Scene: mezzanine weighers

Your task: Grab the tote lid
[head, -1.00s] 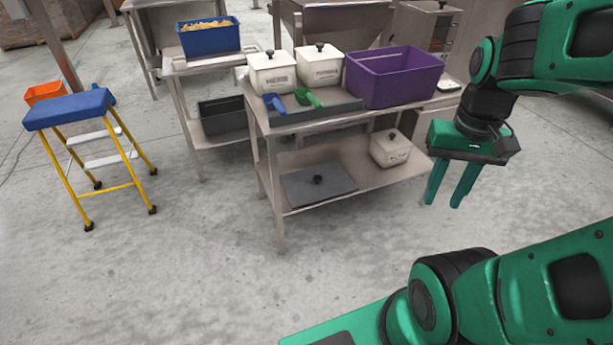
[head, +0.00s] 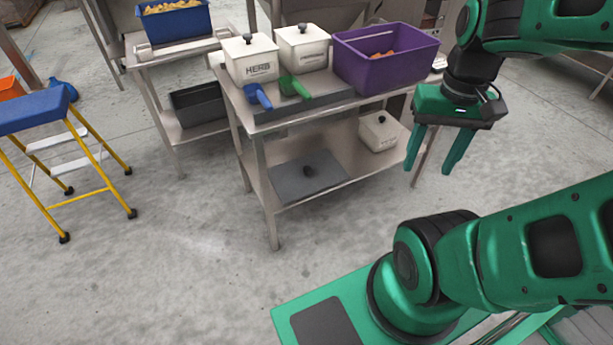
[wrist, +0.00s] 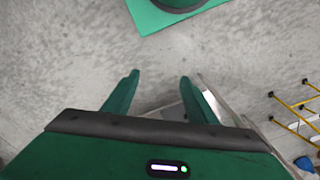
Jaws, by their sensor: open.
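A flat grey tote lid (head: 290,181) with a dark round knob (head: 308,170) lies on the lower shelf of the steel table (head: 345,178). My gripper (head: 430,172) hangs with its fingers down, to the right of the table in the head view. It is open and empty, apart from the lid.
The upper shelf stands above the lid and holds a purple tote (head: 362,72), two white lidded bins, a blue scoop (head: 257,96) and a green scoop (head: 294,87). A blue-topped step stool (head: 35,112) stands left; floor in front is clear.

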